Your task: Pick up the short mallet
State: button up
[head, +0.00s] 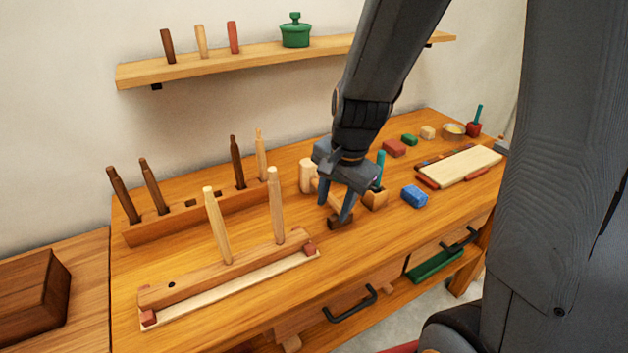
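A mallet with a pale round wooden head (306,175) lies near the middle of the workbench. Its pale handle slants down to the right, partly hidden behind my gripper. My gripper (334,211) points down over this handle, with its two dark fingers apart and pale wood showing between them. I see no clear contact with the handle. A small dark brown wooden block (337,224) is by the right fingertip, partly covered; I cannot tell whether it belongs to a mallet.
A wooden holder (266,200) with upright handles stands left, behind a long wooden piece (200,277) with two pale pegs. A small wooden box (376,199) and blue block (414,196) lie right of my gripper. A pale board (462,165) lies farther right.

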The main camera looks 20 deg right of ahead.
jog(key=w+m+t+p, duration=0.1)
jog(key=w+m, duration=0.7)
jog(key=m, duration=0.4)
jog(key=m+t+p, duration=0.1)
jog(key=m, duration=0.9)
send_over(316, 184)
jog(key=s, duration=0.3)
jog(key=shift+w+d+f, duration=0.1)
jog(key=shift+d+f, duration=0.1)
jog(key=shift+f, duration=0.25)
jog(key=shift+w+d+f, duration=0.1)
jog(key=shift+d+f, duration=0.05)
jog(key=shift+f, duration=0.25)
jog(key=shift+w+f, duration=0.3)
jog(key=shift+f, duration=0.15)
jog(key=x, duration=0.2)
jog(key=b+x, duration=0.1)
jog(key=x, duration=0.1)
jog(key=b+x, duration=0.1)
jog(key=x, duration=0.2)
jog(key=shift+w+d+r, duration=0.1)
jog(key=shift+w+d, duration=0.05)
jog(key=shift+w, duration=0.1)
grip_shut()
